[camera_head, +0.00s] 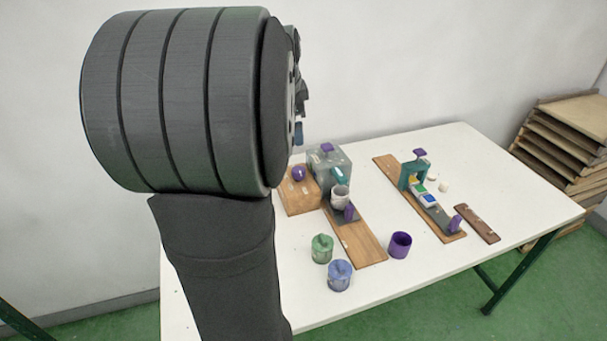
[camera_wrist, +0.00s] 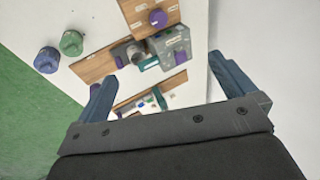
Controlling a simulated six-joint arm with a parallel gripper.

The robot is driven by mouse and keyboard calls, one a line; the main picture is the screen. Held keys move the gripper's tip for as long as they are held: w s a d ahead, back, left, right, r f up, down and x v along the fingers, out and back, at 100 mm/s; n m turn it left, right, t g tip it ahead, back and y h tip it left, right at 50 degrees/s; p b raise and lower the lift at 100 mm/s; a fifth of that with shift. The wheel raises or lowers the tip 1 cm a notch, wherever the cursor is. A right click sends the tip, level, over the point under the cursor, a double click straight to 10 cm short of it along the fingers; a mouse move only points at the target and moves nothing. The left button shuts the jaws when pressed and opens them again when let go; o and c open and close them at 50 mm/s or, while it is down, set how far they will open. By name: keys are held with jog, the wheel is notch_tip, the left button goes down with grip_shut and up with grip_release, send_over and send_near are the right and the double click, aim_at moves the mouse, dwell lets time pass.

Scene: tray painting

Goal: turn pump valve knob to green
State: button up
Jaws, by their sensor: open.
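A round purple knob (camera_head: 298,174) sits on a wooden block (camera_head: 292,199) beside a grey pump box (camera_head: 326,178). The knob also shows at the top of the wrist view (camera_wrist: 158,18), on the wooden block (camera_wrist: 140,10) with pale labels. The box has a purple part (camera_head: 327,148) on top and a teal spout (camera_head: 337,176). Which purple part is the valve knob, and any green mark for it, I cannot tell. A grey cup (camera_head: 340,196) stands below the spout. My gripper (camera_wrist: 155,74) is open and empty, high above the table, apart from the knob; my arm hides much of it in the head view.
A green pot (camera_head: 322,248), a blue pot (camera_head: 339,275) and a purple cup (camera_head: 400,245) stand near the front. A second board (camera_head: 388,166) with a teal stand (camera_head: 409,176) lies to the right. The table's right end (camera_head: 520,190) is clear.

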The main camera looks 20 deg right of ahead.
dwell(0.4)
jog(key=c, duration=0.5)
jog(key=shift+w+d+f+n, duration=0.1)
jog(key=shift+d+n, duration=0.05)
jog(key=shift+n, duration=0.15)
jog(key=c, duration=0.3)
jog(key=n, duration=0.2)
jog(key=d+f+n, duration=0.1)
jog(key=n, duration=0.1)
jog(key=w+d+n+y, duration=0.1)
jog(key=n, duration=0.1)
jog(key=shift+w+d+f+g, duration=0.1)
jog(key=shift+d+f+g, duration=0.05)
jog(key=shift+f+g, duration=0.2)
jog(key=shift+c, duration=0.2)
jog(key=n+y, duration=0.4)
jog(key=n, duration=1.7)
send_near(299, 170)
jog(key=x, duration=0.9)
jog(key=shift+w+d+r, duration=0.1)
jog(key=c, duration=1)
